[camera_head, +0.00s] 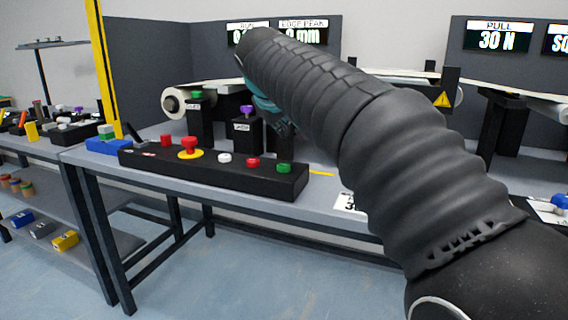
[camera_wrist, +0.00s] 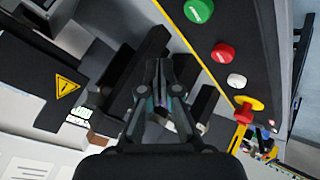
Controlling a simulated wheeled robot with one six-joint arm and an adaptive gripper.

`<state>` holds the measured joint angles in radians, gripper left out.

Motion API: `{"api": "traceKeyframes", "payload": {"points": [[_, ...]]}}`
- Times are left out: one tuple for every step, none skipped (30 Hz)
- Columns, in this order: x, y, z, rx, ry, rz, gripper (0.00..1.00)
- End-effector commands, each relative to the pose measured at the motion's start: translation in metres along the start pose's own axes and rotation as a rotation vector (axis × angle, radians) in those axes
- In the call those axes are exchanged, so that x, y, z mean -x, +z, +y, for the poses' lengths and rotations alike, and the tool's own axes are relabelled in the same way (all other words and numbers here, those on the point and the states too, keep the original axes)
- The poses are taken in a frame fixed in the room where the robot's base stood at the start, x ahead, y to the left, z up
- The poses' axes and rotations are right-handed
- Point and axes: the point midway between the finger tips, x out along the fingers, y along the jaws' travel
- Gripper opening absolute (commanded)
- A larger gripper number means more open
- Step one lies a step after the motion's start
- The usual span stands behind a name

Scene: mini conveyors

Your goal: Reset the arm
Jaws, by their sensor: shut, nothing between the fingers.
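My arm, in a black ribbed sleeve, reaches from the lower right across the head view to above the table (camera_head: 335,212). My gripper (camera_wrist: 163,66) shows in the wrist view with its fingers together and nothing between them. In the head view the gripper is mostly hidden behind the arm, near the black posts. The black control panel (camera_head: 215,172) lies on the table's front part, with a red mushroom button (camera_head: 189,146) on a yellow base, and white, red and green buttons. In the wrist view the green button (camera_wrist: 198,10) is at the top, apart from the fingertips.
Mini conveyors (camera_head: 190,101) run along the back. Grey partitions close the back.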

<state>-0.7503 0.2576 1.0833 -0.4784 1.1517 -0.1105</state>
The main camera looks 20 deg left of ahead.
Motion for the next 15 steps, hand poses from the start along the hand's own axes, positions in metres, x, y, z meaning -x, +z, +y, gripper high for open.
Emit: {"api": "traceKeyframes", "payload": {"points": [[0.0, 0.0, 0.0, 0.0, 0.0, 0.0, 0.0], [0.0, 0.0, 0.0, 0.0, 0.0, 0.0, 0.0], [0.0, 0.0, 0.0, 0.0, 0.0, 0.0, 0.0], [0.0, 0.0, 0.0, 0.0, 0.0, 0.0, 0.0], [0.0, 0.0, 0.0, 0.0, 0.0, 0.0, 0.0], [0.0, 0.0, 0.0, 0.0, 0.0, 0.0, 0.0], [0.0, 0.0, 0.0, 0.0, 0.0, 0.0, 0.0], [0.0, 0.0, 0.0, 0.0, 0.0, 0.0, 0.0], [0.0, 0.0, 0.0, 0.0, 0.0, 0.0, 0.0], [0.0, 0.0, 0.0, 0.0, 0.0, 0.0, 0.0], [0.0, 0.0, 0.0, 0.0, 0.0, 0.0, 0.0], [0.0, 0.001, 0.001, -0.001, 0.0, 0.0, 0.0], [0.0, 0.002, 0.002, -0.003, 0.0, -0.002, 0.0], [0.001, 0.005, 0.004, -0.007, 0.0, -0.005, 0.0], [0.002, 0.011, 0.008, -0.015, -0.001, -0.009, 0.0]]}}
